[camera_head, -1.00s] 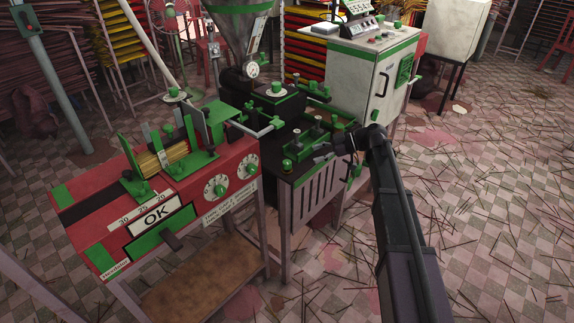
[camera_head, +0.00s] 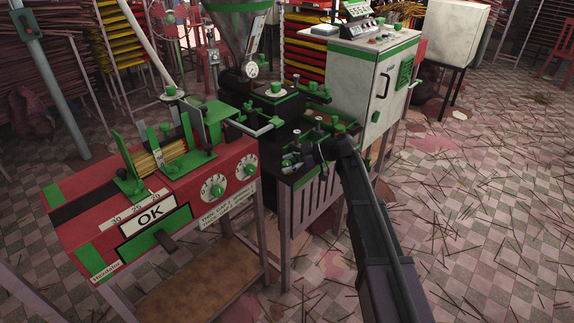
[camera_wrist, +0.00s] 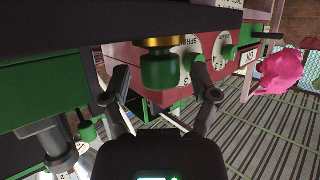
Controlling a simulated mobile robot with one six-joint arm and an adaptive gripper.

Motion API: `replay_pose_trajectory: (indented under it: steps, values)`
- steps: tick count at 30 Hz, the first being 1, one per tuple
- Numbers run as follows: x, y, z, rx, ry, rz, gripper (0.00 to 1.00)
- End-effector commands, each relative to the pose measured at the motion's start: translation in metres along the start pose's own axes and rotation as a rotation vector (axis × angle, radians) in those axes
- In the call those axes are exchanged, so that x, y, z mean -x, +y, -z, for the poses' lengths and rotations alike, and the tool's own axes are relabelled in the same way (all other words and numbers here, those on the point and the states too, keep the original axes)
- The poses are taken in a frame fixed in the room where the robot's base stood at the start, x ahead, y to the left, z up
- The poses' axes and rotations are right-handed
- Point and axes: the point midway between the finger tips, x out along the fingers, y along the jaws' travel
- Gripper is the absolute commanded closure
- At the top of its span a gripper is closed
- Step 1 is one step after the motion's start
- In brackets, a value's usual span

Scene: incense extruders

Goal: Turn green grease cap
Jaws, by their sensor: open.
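The green grease cap (camera_wrist: 160,72) with a brass collar is centred high in the wrist view, which looks upside down. My gripper (camera_wrist: 161,84) is open, with one dark finger on each side of the cap and a visible gap on both sides. I cannot tell how deep the cap sits between the fingertips. In the head view my gripper (camera_head: 292,160) is at the near left corner of the black extruder table (camera_head: 312,198). The cap there is small and mostly covered by my gripper.
A red machine (camera_head: 72,209) with an OK label and green dials stands left of the black table. A white cabinet (camera_head: 368,75) stands behind. Other green knobs and fittings crowd the tabletop. The tiled floor at right is strewn with thin sticks.

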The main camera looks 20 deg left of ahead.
Motion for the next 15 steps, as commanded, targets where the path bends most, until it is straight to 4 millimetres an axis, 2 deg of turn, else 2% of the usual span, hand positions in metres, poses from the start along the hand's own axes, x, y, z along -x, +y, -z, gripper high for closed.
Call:
replay_pose_trajectory:
  steps: [5,8,13,15]
  values:
    - [0.0001,0.0,0.0002,0.0,0.0,0.0,0.23]
    - [0.0001,0.0,0.0001,0.0,0.0,0.0,0.5]
    - [0.0001,0.0,0.0001,0.0,0.0,0.0,1.0]
    - [0.0001,0.0001,0.0001,0.0,0.0,0.0,1.0]
